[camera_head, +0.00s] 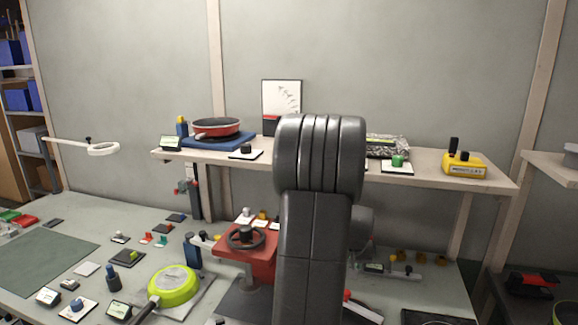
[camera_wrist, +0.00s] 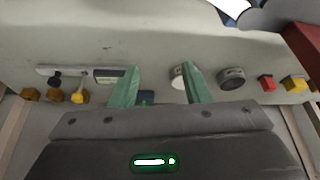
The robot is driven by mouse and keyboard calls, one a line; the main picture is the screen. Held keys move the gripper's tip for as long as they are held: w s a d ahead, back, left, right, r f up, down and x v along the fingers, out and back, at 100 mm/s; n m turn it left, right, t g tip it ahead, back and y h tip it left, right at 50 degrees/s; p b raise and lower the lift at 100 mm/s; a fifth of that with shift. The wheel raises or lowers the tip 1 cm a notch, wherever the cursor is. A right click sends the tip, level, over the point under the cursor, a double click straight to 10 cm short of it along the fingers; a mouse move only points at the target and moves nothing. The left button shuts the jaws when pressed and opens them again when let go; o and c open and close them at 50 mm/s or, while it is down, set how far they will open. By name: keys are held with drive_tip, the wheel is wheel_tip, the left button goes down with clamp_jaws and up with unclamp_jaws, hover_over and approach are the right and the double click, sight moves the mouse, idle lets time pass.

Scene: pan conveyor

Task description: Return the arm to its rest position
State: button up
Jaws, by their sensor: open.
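My gripper (camera_wrist: 160,82) shows in the wrist view as two green fingers, set apart with nothing held between them. Behind the fingers is a pale surface with knobs and buttons; a white round knob (camera_wrist: 178,77) is partly hidden by the right finger. I cannot tell how far the fingers are from it. In the head view my dark grey arm (camera_head: 318,155) stands upright in the middle, and my gripper is hidden.
A red-orange pan (camera_head: 217,127) sits on the back shelf (camera_head: 440,170). A lime-green pan (camera_head: 174,284) lies on the bench, left of my arm. A red box with a handwheel (camera_head: 247,240) stands close beside my arm. Several small controls cover the bench; a green mat (camera_head: 40,262) lies clear at left.

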drive_tip(key=shift+n, duration=0.4)
drive_tip(key=v, duration=0.5)
drive_tip(key=shift+w+r, duration=0.25)
drive_tip(key=shift+a, duration=0.1)
